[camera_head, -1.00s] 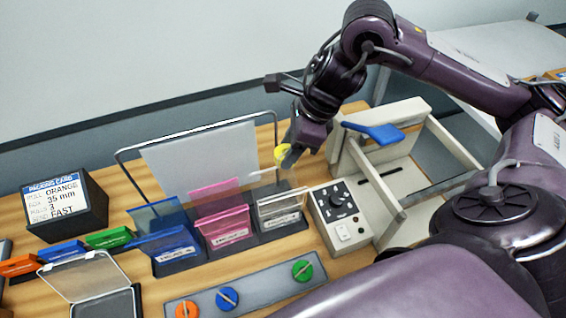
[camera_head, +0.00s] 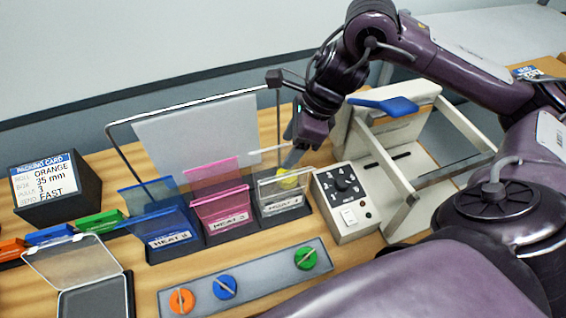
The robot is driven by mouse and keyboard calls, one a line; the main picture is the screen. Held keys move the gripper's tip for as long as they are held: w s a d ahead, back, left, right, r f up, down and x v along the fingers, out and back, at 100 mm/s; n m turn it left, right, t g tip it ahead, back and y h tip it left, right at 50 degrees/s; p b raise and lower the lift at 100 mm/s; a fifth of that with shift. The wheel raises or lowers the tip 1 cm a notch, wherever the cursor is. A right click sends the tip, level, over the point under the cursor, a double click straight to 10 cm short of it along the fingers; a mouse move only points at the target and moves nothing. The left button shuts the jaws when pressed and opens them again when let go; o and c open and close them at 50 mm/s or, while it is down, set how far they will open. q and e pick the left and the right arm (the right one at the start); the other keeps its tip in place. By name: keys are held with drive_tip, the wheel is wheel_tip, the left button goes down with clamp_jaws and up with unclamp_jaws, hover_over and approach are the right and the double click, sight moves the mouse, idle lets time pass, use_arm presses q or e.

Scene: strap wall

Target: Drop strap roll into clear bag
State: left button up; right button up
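The yellow strap roll (camera_head: 287,180) is at the tips of my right gripper (camera_head: 289,167), within the mouth of the clear bag (camera_head: 285,193). It shows through the bag's clear wall. The bag stands at the right end of a dark holder, with a pink bag (camera_head: 222,207) and a blue bag (camera_head: 168,227) to its left. My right gripper points down and appears shut on the roll; the far finger is hidden. My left gripper is not in view.
A wire frame with a white sheet (camera_head: 198,142) stands behind the bags. A control box (camera_head: 344,216) and a cream frame with a blue lever (camera_head: 384,106) are at right. In front lies a grey strip (camera_head: 258,276) with coloured knobs. A packing card box (camera_head: 55,189) stands at left.

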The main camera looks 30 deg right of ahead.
drive_tip(key=shift+o, duration=0.5)
drive_tip(key=shift+r, duration=0.1)
drive_tip(key=p+v, duration=0.3)
drive_tip(key=v, duration=0.4)
drive_tip(key=shift+r, duration=0.3)
drive_tip(key=shift+s+f, duration=0.1)
drive_tip(key=shift+s, duration=0.05)
